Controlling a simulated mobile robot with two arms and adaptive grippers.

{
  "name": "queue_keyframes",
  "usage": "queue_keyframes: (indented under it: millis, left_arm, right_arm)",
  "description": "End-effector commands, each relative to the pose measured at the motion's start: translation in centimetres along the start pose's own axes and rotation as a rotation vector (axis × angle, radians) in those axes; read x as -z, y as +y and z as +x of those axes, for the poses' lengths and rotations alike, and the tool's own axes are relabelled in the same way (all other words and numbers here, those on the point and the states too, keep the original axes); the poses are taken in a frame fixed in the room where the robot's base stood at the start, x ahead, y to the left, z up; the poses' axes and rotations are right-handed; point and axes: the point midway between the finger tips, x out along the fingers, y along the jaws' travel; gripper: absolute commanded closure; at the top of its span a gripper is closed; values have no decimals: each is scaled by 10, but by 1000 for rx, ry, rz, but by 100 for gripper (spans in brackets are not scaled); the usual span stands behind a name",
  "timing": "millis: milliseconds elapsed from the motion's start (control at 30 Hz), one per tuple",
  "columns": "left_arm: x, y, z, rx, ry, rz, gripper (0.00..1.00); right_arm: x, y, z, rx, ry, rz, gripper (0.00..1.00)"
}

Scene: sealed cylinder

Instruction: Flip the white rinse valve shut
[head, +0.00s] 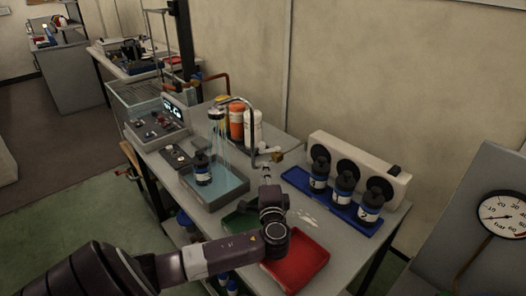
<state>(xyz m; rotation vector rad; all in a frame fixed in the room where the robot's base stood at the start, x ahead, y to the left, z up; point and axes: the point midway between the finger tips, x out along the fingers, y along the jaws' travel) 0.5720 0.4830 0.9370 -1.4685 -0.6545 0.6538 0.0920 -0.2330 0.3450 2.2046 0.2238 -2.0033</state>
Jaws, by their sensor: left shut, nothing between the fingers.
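The white rinse valve (267,150) is a small white handle beside a brass-coloured fitting, at the base of the curved tap (247,103) behind the basin. Water streams from the tap's shower head (216,114) into the grey basin (213,202). My left arm comes in from the lower left. Its gripper (266,171) points away from me, just below the valve in the picture, with its fingers shut and empty. Whether the fingertips touch the valve cannot be told. My right gripper is out of view.
A dark bottle (203,170) stands in the basin. A red tray (306,259) and a green tray (236,224) lie at the bench front. Three dark bottles stand on a blue tray (293,177) at right. Orange and white bottles stand behind the tap.

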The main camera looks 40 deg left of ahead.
Motion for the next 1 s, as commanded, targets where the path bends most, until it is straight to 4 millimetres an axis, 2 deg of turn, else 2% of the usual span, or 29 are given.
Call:
queue_keyframes:
  millis: [33, 200, 400, 633, 1000]
  left_arm:
    - [-1, -4, 13, 3, -4, 1, 100]
    - [-1, -3, 48, 2, -4, 1, 100]
    - [-1, -2, 78, 1, -3, 0, 100]
    - [0, -1, 94, 0, 0, -1, 100]
    - [0, 0, 96, -1, 0, -1, 100]
  right_arm:
    - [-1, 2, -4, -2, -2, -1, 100]
    - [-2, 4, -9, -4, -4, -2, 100]
    - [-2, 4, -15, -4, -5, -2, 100]
    - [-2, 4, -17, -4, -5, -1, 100]
    - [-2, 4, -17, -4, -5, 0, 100]
